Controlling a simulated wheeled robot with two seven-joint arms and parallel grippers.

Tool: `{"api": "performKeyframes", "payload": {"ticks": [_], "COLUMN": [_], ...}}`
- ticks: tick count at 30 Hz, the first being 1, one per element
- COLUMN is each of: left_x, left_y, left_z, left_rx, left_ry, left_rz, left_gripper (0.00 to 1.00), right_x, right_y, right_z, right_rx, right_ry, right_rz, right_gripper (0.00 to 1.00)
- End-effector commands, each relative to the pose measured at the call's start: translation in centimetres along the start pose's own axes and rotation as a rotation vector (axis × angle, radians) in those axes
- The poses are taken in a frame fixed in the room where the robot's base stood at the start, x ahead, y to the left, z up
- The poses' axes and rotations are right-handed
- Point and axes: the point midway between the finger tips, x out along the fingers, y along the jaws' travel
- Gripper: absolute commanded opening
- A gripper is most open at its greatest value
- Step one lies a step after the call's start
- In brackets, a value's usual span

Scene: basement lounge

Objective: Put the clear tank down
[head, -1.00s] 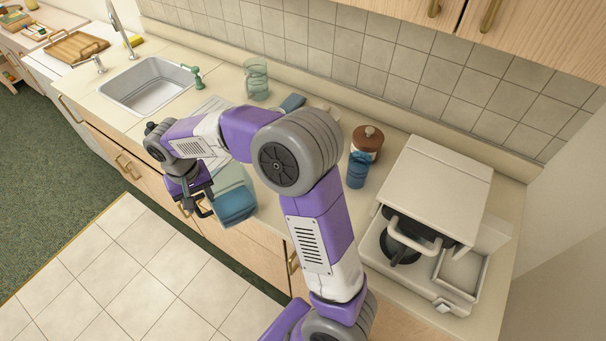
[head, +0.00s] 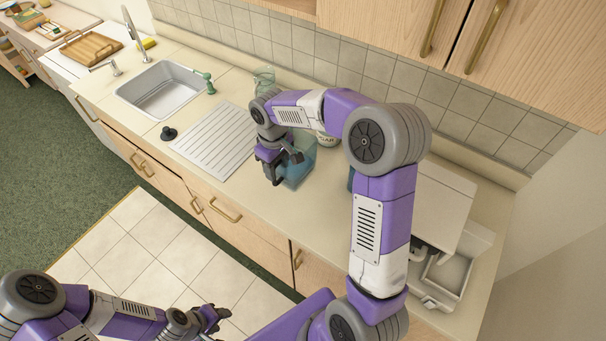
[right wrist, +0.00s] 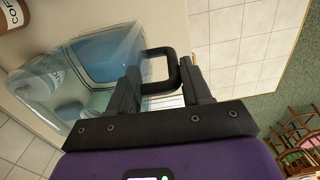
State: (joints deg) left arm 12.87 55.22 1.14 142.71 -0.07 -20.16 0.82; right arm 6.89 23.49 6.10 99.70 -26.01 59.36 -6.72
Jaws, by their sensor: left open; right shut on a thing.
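The clear tank (head: 300,168), a see-through box with blue-tinted water, is over the counter just right of the ribbed drainboard. I cannot tell whether its base touches the counter. My right gripper (head: 270,172) is at the tank's left side and partly hides it. In the right wrist view the gripper (right wrist: 160,88) is shut on the tank's dark loop handle (right wrist: 172,58), and the tank (right wrist: 95,60) extends to the left. My left gripper (head: 216,318) is open and empty, low over the tiled floor, away from the counter.
The sink (head: 162,92) and drainboard (head: 216,142) lie to the left, with a black stopper (head: 169,133) nearby. A green glass pitcher (head: 264,76) stands behind. A white appliance (head: 443,208) is at the right, partly behind my arm. The counter front right of the drainboard is clear.

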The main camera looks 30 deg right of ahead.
Motion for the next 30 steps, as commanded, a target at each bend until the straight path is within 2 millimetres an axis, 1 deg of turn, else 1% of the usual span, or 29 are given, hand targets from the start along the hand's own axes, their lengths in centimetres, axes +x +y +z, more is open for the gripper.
{"api": "performKeyframes", "payload": {"ticks": [1, 3, 5, 9, 12, 19, 24, 27, 30], "left_x": [-0.6, -0.7, -0.7, -0.6, -0.6, -0.6, -0.6, -0.6, -0.6], "left_y": [0.2, 0.3, 0.3, 0.2, 0.2, 0.2, 0.2, 0.2, 0.2], "left_z": [0.0, 0.1, 0.1, 0.1, 0.1, 0.1, 0.1, 0.1, 0.0], "left_rx": [0.000, 0.000, 0.000, 0.000, 0.000, 0.000, 0.000, 0.000, 0.000], "left_ry": [0.000, -0.001, -0.001, -0.001, -0.001, -0.001, -0.001, -0.001, -0.001], "left_rz": [0.000, 0.000, 0.000, 0.000, 0.000, 0.000, 0.000, 0.000, 0.000], "left_gripper": [0.47, 0.47, 0.47, 0.47, 0.47, 0.47, 0.47, 0.47, 0.47], "right_x": [-0.5, -0.1, 0.8, 3.5, 5.0, 6.7, 9.0, 9.6, 9.5], "right_y": [0.3, 0.4, 0.5, 0.5, 0.5, 0.5, 0.5, 0.5, 0.6], "right_z": [0.1, 0.2, 0.2, 0.2, 0.2, 0.2, 0.2, 0.1, 0.1], "right_rx": [-0.023, -0.048, -0.057, -0.058, -0.058, -0.055, -0.057, -0.055, -0.055], "right_ry": [0.002, 0.000, -0.001, -0.002, 0.000, 0.000, -0.001, 0.003, 0.004], "right_rz": [0.000, 0.000, 0.000, -0.001, -0.001, 0.000, 0.000, 0.001, 0.001], "right_gripper": [0.00, 0.00, 0.00, 0.00, 0.00, 0.00, 0.00, 0.00, 0.00]}}
